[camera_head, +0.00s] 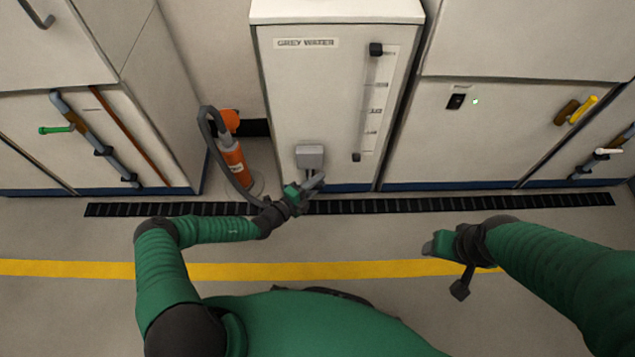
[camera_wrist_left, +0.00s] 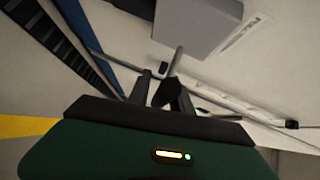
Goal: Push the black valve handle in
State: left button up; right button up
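The grey water cabinet (camera_head: 283,90) stands against the wall, with a grey box (camera_head: 310,156) low on its front. The box also shows in the left wrist view (camera_wrist_left: 200,22), with a thin grey rod (camera_wrist_left: 176,62) coming from it. The black valve handle (camera_wrist_left: 163,93) is at the rod's end, between the fingers of my left gripper (camera_wrist_left: 162,88). The fingers look closed on its sides with little gap. In the head view my left gripper (camera_head: 312,183) is just below the box and hides the handle. My right gripper (camera_head: 430,247) hangs away from the cabinet; its fingers are not clear.
An orange cylinder (camera_head: 234,160) with a dark hose (camera_head: 222,155) stands left of the cabinet. A sight tube (camera_head: 376,105) runs up the cabinet's right side. A black floor grate (camera_head: 400,205) runs along the cabinet fronts. The floor near the yellow line (camera_head: 330,269) is clear.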

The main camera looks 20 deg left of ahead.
pick_arm(q)
jog(key=c, duration=0.5)
grip_shut()
jog(key=shift+f, duration=0.1)
dwell(0.5)
